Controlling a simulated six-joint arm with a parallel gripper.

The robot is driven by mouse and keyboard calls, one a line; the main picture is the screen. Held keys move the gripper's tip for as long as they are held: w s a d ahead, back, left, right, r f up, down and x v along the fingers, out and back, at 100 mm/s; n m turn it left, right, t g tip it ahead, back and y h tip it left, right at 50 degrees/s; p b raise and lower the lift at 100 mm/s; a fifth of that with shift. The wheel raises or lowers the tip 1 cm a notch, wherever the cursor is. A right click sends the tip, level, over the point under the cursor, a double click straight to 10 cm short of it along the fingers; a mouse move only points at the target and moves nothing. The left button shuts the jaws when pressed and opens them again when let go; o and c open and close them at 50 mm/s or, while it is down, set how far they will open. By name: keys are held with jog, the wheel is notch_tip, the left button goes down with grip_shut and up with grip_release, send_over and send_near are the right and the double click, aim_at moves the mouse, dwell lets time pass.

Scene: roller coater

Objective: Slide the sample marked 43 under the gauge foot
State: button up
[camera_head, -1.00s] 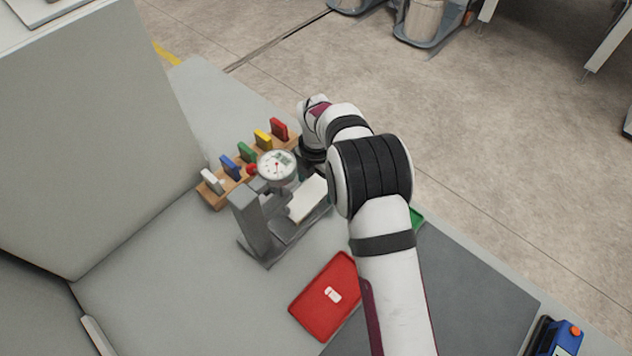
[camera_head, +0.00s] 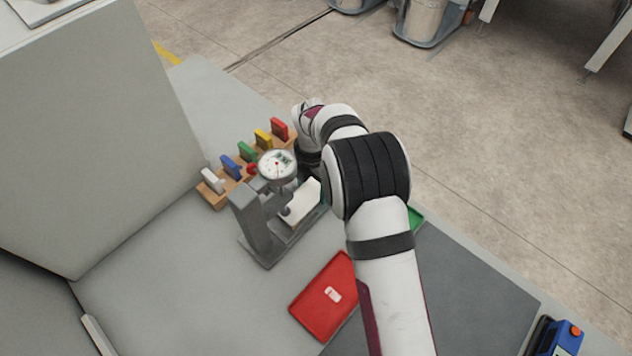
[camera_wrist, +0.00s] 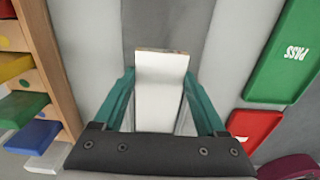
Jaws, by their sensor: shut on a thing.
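My gripper (camera_wrist: 159,82) has its teal fingers closed on the sides of a pale, flat sample (camera_wrist: 158,100) in the wrist view. No number can be read on it. In the head view the sample (camera_head: 303,202) is tilted beside the gauge, to the right of and below the dial (camera_head: 277,167). The grey gauge stand (camera_head: 258,222) rises at the left of its base. The foot is hard to make out, and I cannot tell whether the sample's edge is under it. My arm hides the fingers in the head view.
A wooden rack (camera_head: 214,197) with several coloured pieces stands behind the gauge. A red tray (camera_head: 325,295) lies in front. A green tray marked PASS (camera_wrist: 283,60) is mostly hidden by my arm in the head view. Bare bench lies left of the red tray.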

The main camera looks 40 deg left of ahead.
jog(key=shift+s, duration=1.05)
